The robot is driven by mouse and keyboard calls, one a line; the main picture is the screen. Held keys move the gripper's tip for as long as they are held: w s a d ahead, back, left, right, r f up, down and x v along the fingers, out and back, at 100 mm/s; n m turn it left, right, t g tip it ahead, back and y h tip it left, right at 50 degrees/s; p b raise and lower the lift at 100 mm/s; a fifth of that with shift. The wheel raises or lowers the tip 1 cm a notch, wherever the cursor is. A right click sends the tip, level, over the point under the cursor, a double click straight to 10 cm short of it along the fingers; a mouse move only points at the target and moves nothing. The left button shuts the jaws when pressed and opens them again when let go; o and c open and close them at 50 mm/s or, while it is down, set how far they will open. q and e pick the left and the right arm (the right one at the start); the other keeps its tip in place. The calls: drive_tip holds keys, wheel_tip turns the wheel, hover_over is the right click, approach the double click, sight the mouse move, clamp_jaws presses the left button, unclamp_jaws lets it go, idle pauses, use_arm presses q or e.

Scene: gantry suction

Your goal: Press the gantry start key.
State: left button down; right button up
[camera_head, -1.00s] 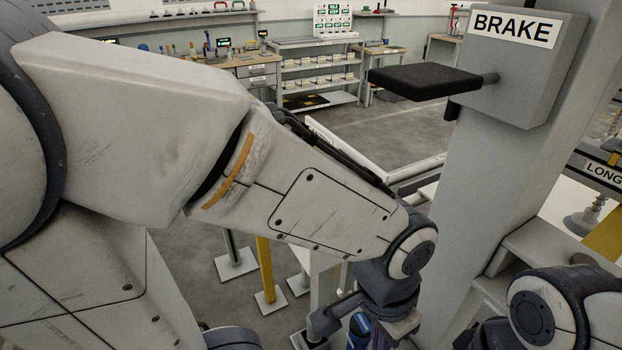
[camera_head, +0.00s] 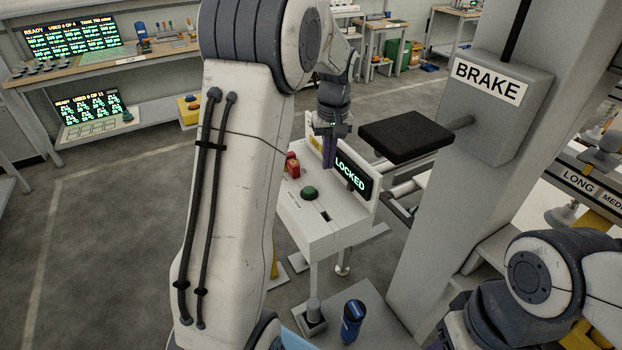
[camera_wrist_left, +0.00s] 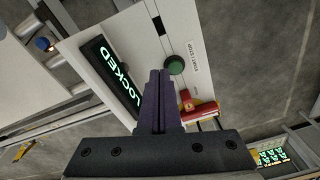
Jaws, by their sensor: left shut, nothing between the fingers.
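The start key appears to be the round green button (camera_head: 310,193) on the sloped top of a white control stand (camera_head: 325,240). In the left wrist view the green button (camera_wrist_left: 175,65) sits beside a small label that seems to read START / STOP. My left gripper (camera_head: 329,165) is shut and empty, fingers pointing down, behind and above the button in the head view. In the wrist view its purple fingertips (camera_wrist_left: 160,75) appear just beside the button; whether they touch anything I cannot tell. My right gripper is out of view.
A display (camera_head: 351,174) on the stand reads LOCKED. A red switch (camera_head: 292,165) is left of the green button. A black pad (camera_head: 405,137) juts from the BRAKE box (camera_head: 488,105), right of my left gripper. A blue-handled item (camera_head: 352,321) stands below.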

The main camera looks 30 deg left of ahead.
sight(310, 189)
use_arm(q)
drive_tip(key=w+a+r+n+g, duration=0.1)
drive_tip(key=w+a+r+n, duration=0.1)
drive_tip(key=a, duration=0.3)
drive_tip(key=shift+w+r+n, duration=0.3)
drive_tip(key=shift+w+n, duration=0.2)
drive_tip(key=shift+n, duration=0.3)
drive_tip(key=shift+f, duration=0.15)
drive_tip(key=f+p, duration=0.1)
drive_tip(key=f, duration=0.3)
drive_tip(key=f+p, duration=0.1)
drive_tip(key=f, duration=0.4)
drive_tip(key=a+f+p, duration=0.1)
drive_tip(key=f+p, duration=0.1)
drive_tip(key=f, duration=0.2)
drive_tip(key=shift+s+f, duration=0.25)
drive_tip(key=shift+s, duration=0.15)
drive_tip(key=shift+f, duration=0.1)
